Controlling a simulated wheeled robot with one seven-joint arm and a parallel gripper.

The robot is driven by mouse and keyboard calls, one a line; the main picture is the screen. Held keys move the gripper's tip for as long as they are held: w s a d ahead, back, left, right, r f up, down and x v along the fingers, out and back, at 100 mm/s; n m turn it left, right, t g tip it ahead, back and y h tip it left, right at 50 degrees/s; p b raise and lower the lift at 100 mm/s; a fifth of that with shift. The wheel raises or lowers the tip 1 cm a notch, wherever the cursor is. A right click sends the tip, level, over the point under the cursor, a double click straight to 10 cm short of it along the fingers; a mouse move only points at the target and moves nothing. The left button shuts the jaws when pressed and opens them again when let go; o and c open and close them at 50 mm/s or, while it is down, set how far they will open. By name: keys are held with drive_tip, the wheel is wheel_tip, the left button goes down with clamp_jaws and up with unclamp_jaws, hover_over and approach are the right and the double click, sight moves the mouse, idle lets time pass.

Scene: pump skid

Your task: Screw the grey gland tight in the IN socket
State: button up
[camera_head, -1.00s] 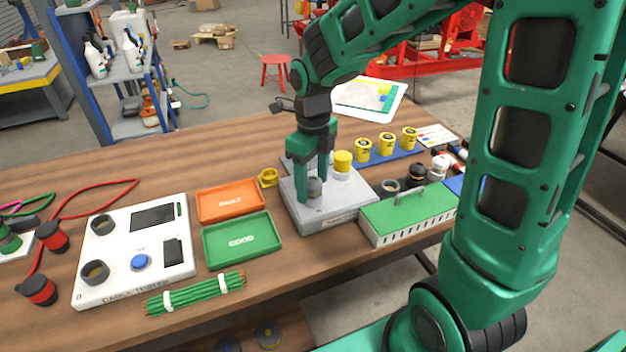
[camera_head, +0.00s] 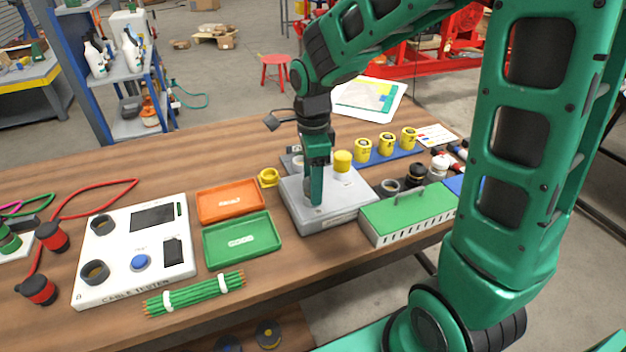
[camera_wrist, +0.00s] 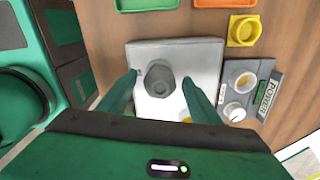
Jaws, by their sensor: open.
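The grey gland (camera_wrist: 160,78) stands upright on the pale grey socket block (camera_wrist: 200,55). In the head view the block (camera_head: 345,205) shows, but a finger hides most of the gland. My gripper (camera_wrist: 159,80) is open, pointing down, with one finger on each side of the gland and a visible gap to each. In the head view my gripper (camera_head: 316,190) is turned so that one finger covers the other. A yellow gland (camera_head: 342,161) stands at the block's back. I cannot read the IN label or tell how deep the grey gland sits.
A green vented box (camera_head: 405,212) stands close right of the block. Yellow glands stand on a blue strip (camera_head: 375,158) behind. A power unit (camera_wrist: 255,90) adjoins the block.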

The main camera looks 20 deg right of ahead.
drive_tip(key=c, duration=1.1)
drive_tip(key=m, duration=0.4)
drive_tip(key=shift+m, duration=0.3)
drive_tip(key=m, duration=0.4)
drive_tip(key=o, duration=1.1)
